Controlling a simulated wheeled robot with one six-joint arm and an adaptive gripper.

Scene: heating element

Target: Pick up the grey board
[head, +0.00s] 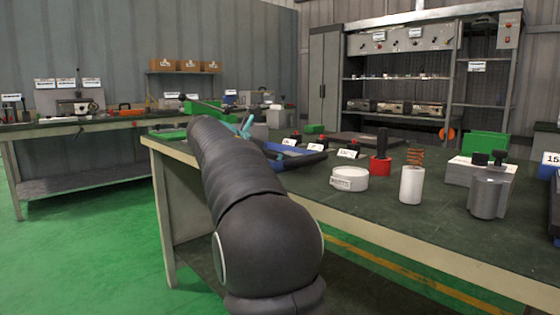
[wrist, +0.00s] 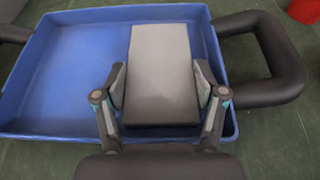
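The grey board (wrist: 160,65) is a flat oblong slab with a dark near end, at the blue tray (wrist: 75,70) in the wrist view. My gripper (wrist: 160,82) straddles it, one finger along each long side. The finger pads lie very close to the board's edges. I cannot tell whether they press on it, or whether the board rests on the tray floor. In the head view my gripper (head: 238,125) is partly hidden behind my own arm, over the blue tray (head: 290,156). The board cannot be made out there.
The tray has a dark loop handle (wrist: 285,65) on its right. On the green-topped bench (head: 390,205) stand a red-based tool (head: 381,165), a white round dish (head: 349,179), a white cylinder with a copper coil (head: 411,185) and a grey metal part (head: 488,192). The bench's front stretch is clear.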

